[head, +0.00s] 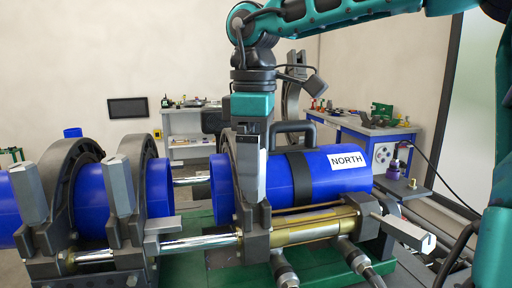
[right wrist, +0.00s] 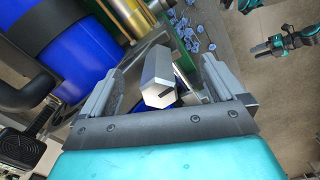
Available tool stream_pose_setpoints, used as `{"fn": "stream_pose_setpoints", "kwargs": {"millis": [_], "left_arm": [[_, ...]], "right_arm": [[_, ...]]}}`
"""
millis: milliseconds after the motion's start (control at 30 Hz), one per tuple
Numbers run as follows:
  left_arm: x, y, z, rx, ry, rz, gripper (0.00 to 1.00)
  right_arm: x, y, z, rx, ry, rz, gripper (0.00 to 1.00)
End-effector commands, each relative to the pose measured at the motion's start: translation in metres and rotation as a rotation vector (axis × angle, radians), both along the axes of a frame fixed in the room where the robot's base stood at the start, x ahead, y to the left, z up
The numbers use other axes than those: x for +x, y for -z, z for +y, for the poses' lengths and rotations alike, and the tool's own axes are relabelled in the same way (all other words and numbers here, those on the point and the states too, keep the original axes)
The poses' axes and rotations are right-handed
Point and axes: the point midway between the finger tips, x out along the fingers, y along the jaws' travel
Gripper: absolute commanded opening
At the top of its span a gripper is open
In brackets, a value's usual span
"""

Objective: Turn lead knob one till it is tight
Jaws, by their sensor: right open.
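My right gripper (head: 254,194) points down over the middle clamp of the cart, beside the blue pipe marked NORTH (head: 330,171). In the right wrist view it is open (right wrist: 158,88), one finger on each side of a grey hexagonal knob (right wrist: 156,82). The fingers appear apart from the knob's sides. In the head view the gripper hides this knob. Similar grey knobs stand upright on the two clamps to the left (head: 29,193) (head: 119,186). No label shows which one is lead knob one. I do not make out my left gripper.
A black handle (head: 293,127) rises just behind the right gripper. A grey hexagonal end (head: 405,232) sticks out at the cart's right. Hoses (head: 352,258) hang at the front. Cluttered benches (head: 375,135) stand behind. Blue shavings (right wrist: 195,38) show in the wrist view.

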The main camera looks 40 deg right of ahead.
Motion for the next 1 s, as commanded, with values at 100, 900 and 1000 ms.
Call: {"fn": "stream_pose_setpoints", "kwargs": {"millis": [100,900,1000], "left_arm": [[0.0,0.0,0.0,0.0,0.0,0.0,0.43],[0.0,-0.05,0.0,0.0,0.0,0.0,0.43],[0.0,-0.049,0.0,0.0,0.0,0.0,0.43]], "right_arm": [[0.0,0.0,-0.001,-0.002,0.0,-0.003,1.0],[0.0,-0.062,0.001,-0.001,0.001,-0.002,1.0],[-0.001,-0.061,0.001,-0.001,0.001,-0.002,1.0]]}}
